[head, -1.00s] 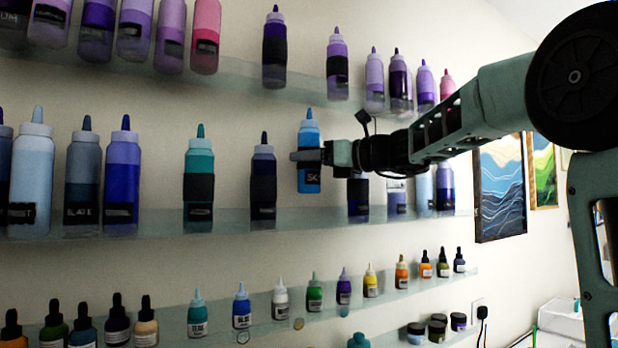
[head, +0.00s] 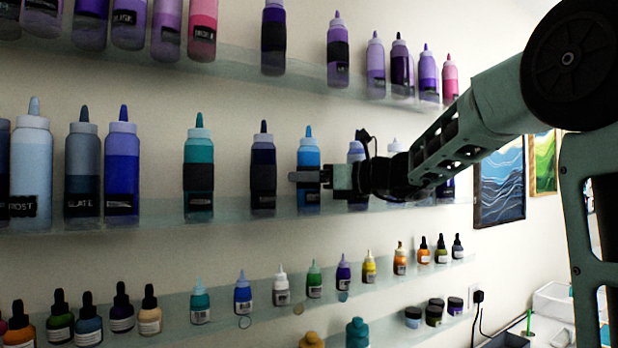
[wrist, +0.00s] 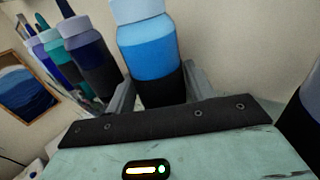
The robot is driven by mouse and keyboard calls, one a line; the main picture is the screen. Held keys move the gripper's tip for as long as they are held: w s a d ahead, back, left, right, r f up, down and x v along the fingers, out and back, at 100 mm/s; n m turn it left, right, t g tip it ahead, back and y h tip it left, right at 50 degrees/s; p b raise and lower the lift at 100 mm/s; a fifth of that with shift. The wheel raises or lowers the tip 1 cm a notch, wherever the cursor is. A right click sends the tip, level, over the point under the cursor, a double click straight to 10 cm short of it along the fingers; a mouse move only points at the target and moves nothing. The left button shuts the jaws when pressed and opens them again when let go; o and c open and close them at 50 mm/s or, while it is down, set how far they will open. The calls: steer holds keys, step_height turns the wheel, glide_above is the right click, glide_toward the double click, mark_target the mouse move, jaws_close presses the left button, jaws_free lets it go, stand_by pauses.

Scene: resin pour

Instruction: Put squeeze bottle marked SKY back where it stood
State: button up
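The SKY squeeze bottle (head: 308,157) is blue with a bright blue cap and a dark band. It is upright at the middle shelf (head: 235,212), its base level with those of its neighbours and seemingly on the glass. My gripper (head: 305,177) comes from the right and is shut on the bottle, a finger crossing its middle and hiding the label. In the wrist view the bottle (wrist: 150,50) stands between my two fingers (wrist: 158,95), which lie close against its sides.
A navy bottle (head: 263,160) stands left of SKY with a gap. A lavender-capped bottle (head: 356,152) stands to its right, partly behind my gripper. The upper shelf (head: 225,60) holds purple bottles. Small dropper bottles line the lower shelf (head: 215,325).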

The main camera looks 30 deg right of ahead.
steer(key=shift+o, duration=0.9)
steer(key=shift+r, duration=0.2)
steer(key=b+v, duration=0.3)
steer(key=v, duration=0.9)
steer(key=shift+b, duration=0.4)
steer(key=shift+f, duration=0.1)
